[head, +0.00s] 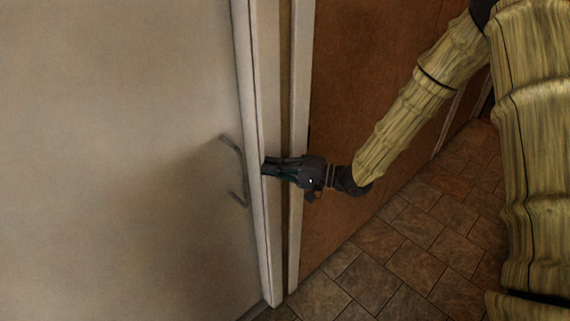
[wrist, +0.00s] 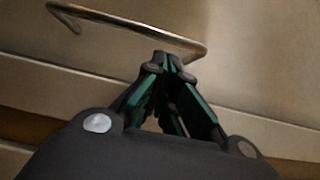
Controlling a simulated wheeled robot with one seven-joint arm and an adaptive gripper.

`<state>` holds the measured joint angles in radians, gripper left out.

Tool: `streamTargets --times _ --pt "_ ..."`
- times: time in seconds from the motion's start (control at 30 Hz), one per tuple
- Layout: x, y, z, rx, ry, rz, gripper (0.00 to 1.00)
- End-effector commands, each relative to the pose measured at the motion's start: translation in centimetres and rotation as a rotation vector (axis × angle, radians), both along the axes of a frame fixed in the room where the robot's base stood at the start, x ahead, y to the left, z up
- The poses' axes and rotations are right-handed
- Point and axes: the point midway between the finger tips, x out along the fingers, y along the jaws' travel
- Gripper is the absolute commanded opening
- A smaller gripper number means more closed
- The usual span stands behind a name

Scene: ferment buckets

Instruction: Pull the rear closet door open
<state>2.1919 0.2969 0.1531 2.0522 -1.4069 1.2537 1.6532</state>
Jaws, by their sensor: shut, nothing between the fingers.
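The pale closet door (head: 120,150) fills the left of the head view, and its light edge runs down to the floor. A thin grey bar handle (head: 236,170) is fixed on its face near that edge. The handle also shows across the top of the wrist view (wrist: 130,25). My gripper (head: 267,168) is shut and empty, pointing left at the door's edge, just right of the handle. In the wrist view the closed fingertips (wrist: 167,58) lie just below the handle bar, not around it. I cannot tell whether they touch the door.
A light upright frame (head: 299,150) stands right of the door's edge, with a narrow brown strip between them. A brown wooden panel (head: 360,90) lies beyond it, behind my arm. The brown tiled floor (head: 390,250) is clear at the lower right.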

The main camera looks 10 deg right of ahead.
Motion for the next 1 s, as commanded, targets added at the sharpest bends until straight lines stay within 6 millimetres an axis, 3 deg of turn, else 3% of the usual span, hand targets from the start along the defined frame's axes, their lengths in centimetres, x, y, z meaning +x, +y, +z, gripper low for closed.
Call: streamTargets --times 0.13,0.33,1.0 --pt "0.7 2.1 0.2 0.0 0.001 0.001 0.0" --pt "1.3 3.6 0.1 0.0 0.0 0.0 0.0" --pt "1.6 4.3 -0.1 0.001 0.0 -0.011 0.0"
